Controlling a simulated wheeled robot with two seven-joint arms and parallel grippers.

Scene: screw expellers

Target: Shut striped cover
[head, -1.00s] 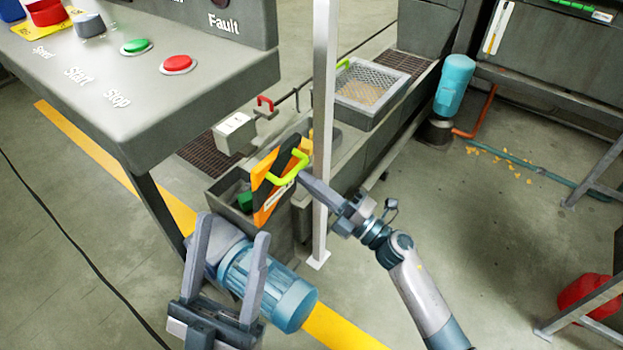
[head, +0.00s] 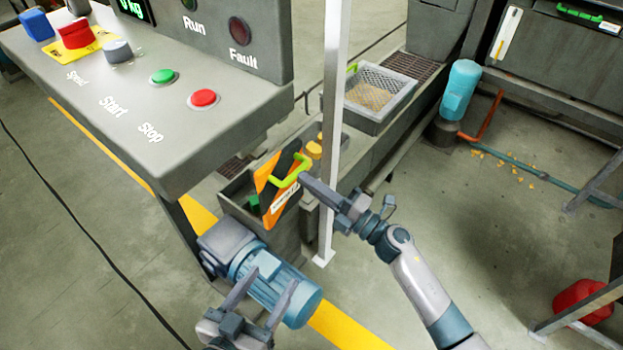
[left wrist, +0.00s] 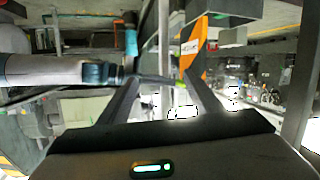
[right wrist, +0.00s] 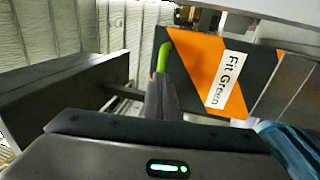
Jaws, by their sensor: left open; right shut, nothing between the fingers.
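The striped cover (head: 268,190), orange and black with a white label, stands raised and tilted at the open grey box (head: 236,198) below the console. Its bright green handle (head: 288,181) faces my right gripper. My right gripper (head: 303,177) is shut and empty, with its tips at the handle; I cannot tell if they touch. In the right wrist view, the handle (right wrist: 163,56) rises just beyond the shut fingers (right wrist: 160,88), and the label reads "Fit Green". My left gripper (head: 268,284) is open and empty, lower and nearer. The left wrist view also shows the cover (left wrist: 191,52).
A white post (head: 331,120) stands right beside the cover and my right gripper. A blue motor (head: 275,285) lies behind my left gripper. The grey console (head: 170,130) overhangs at the left. A mesh-topped tray (head: 380,95) sits behind.

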